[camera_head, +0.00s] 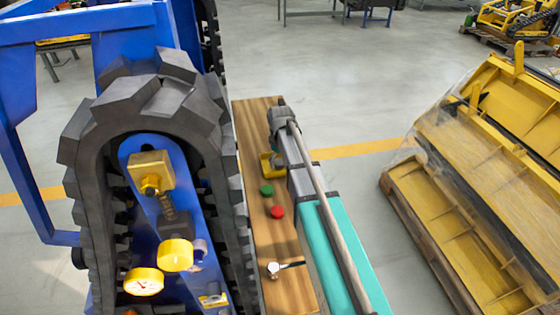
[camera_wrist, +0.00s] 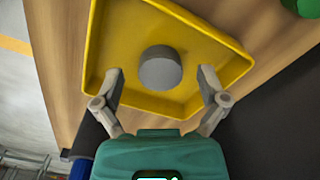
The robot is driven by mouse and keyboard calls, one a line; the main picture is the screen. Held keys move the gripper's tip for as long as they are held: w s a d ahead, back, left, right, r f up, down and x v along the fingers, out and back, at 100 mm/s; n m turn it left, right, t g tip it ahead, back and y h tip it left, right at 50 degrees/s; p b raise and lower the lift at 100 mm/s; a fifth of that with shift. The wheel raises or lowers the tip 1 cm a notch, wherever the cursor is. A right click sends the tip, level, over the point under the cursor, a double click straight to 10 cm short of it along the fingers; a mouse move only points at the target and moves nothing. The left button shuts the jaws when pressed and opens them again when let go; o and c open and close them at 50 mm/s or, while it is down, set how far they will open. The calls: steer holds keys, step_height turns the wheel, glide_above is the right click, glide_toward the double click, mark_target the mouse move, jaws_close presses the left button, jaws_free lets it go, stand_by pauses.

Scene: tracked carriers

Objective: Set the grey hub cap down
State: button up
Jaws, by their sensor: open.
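The grey hub cap (camera_wrist: 160,68) is a short round disc lying in the yellow tray (camera_wrist: 92,45) in the wrist view. My gripper (camera_wrist: 161,75) is open, with one finger to each side of the hub cap. Gaps show between the fingers and the cap, so it is not held. In the head view the yellow tray (camera_head: 266,166) shows in part beside my arm. I cannot make out the hub cap clearly there.
The tray stands on a wooden bench top (camera_head: 250,130). A green piece (camera_head: 267,190), a red piece (camera_head: 277,211) and a small hammer-like tool (camera_head: 274,269) lie nearer. A blue carrier with a black track (camera_head: 95,160) stands close left. Yellow parts (camera_head: 470,240) stand right.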

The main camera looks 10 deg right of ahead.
mark_target(280, 163)
steer(key=shift+r, duration=0.15)
step_height(280, 163, up, 12)
steer(key=p, duration=1.2)
steer(key=shift+s, duration=0.1)
stand_by(0.6)
steer(key=s+m, duration=0.6)
steer(key=s, duration=1.5)
steer(key=shift+s, duration=0.25)
